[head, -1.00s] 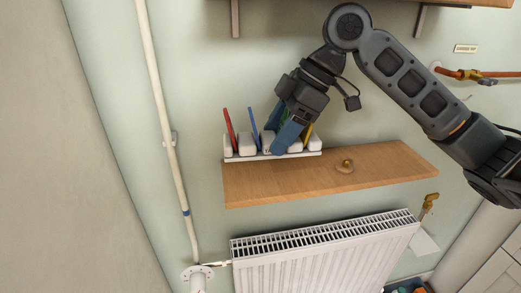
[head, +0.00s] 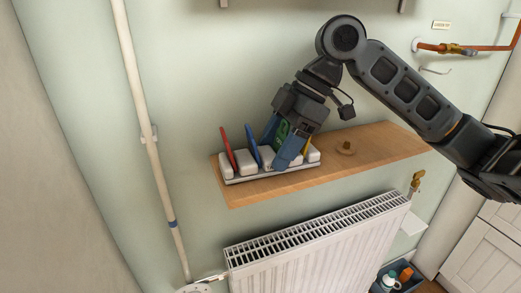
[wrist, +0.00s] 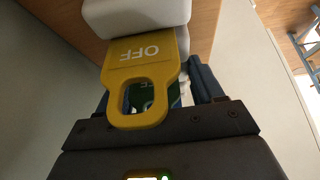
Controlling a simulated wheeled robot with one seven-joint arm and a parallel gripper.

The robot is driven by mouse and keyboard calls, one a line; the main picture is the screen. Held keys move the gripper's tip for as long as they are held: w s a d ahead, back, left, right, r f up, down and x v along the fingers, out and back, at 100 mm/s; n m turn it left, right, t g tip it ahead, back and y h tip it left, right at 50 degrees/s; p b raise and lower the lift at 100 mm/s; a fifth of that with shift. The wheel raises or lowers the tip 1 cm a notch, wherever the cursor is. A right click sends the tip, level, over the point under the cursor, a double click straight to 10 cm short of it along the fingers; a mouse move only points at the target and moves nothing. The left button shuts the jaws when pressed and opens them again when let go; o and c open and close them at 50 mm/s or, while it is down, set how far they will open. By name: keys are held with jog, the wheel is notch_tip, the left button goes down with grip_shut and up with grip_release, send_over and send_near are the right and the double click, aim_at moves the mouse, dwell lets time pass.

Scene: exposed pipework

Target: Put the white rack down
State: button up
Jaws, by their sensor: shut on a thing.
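The white rack (head: 244,170) is a long narrow tray with several white blocks. It holds upright tags: red (head: 229,149), blue (head: 253,145), green (head: 281,133) and yellow (head: 306,144). It is over the left part of the wooden shelf (head: 372,154); I cannot tell for sure whether its base touches the wood. My gripper (head: 278,152) points down with its blue fingers shut on the rack, around the green tag. In the wrist view the yellow tag (wrist: 141,62) reads OFF and stands in a white block (wrist: 140,14); the fingers are partly hidden behind it.
A white radiator (head: 310,240) is below. A white vertical pipe (head: 149,150) runs at left. A copper pipe with a valve (head: 450,48) is upper right. The shelf's right part is clear.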

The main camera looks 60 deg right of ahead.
dwell(0.3)
jog(key=shift+f, duration=0.15)
jog(key=o, duration=1.4)
jog(key=shift+r, duration=0.3)
jog(key=v, duration=0.7)
jog(key=shift+s+r, duration=0.1)
jog(key=shift+s, duration=0.05)
